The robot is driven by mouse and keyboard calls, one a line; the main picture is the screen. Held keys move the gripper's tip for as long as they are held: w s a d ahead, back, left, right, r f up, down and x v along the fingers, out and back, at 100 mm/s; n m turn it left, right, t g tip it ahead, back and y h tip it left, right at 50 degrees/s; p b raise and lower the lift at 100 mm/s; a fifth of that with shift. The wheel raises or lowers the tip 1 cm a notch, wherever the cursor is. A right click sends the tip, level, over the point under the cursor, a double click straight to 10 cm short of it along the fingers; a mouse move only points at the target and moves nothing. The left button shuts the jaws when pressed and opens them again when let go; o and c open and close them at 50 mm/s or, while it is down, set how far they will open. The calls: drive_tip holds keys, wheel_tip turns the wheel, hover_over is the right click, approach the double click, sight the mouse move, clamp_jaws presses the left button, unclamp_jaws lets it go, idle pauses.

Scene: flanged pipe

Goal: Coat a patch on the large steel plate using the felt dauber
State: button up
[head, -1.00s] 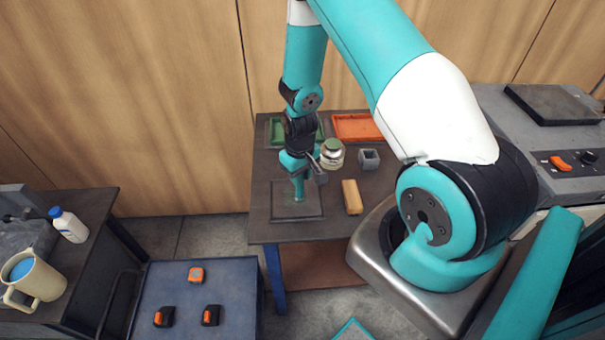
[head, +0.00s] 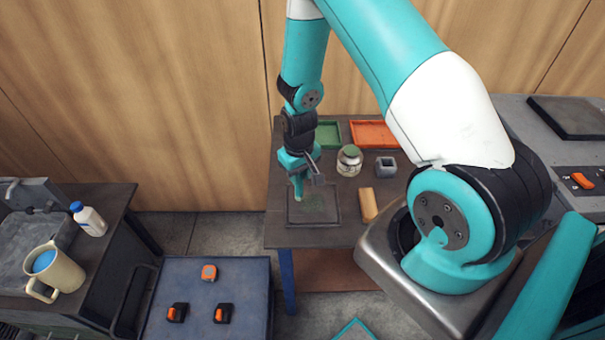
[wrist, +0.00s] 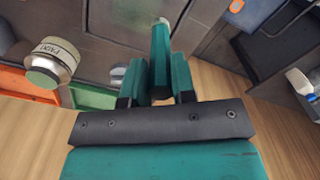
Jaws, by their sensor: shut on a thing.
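The large steel plate (head: 331,218) lies flat on the dark table, with a greenish patch (head: 315,202) on its middle. My gripper (head: 297,171) is above the plate's left part, shut on the felt dauber (head: 299,188). The dauber is a teal stick with a pale tip and points down at the plate, by the left edge of the patch. I cannot tell whether the tip touches. In the wrist view the dauber (wrist: 160,48) stands out between my two fingers.
A lidded jar (head: 349,162), a grey square holder (head: 386,166) and a tan block (head: 369,206) stand right of the plate. Green (head: 328,134) and orange (head: 372,134) trays lie behind. A blue-topped cart (head: 190,290) and a bench with a mug (head: 62,278) are at left.

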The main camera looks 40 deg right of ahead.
drive_tip(key=shift+d+r+p, duration=0.1)
drive_tip(key=shift+r+p, duration=1.2)
drive_tip(key=shift+r, duration=0.85)
drive_tip(key=shift+s+d, duration=0.1)
drive_tip(key=shift+s, duration=0.05)
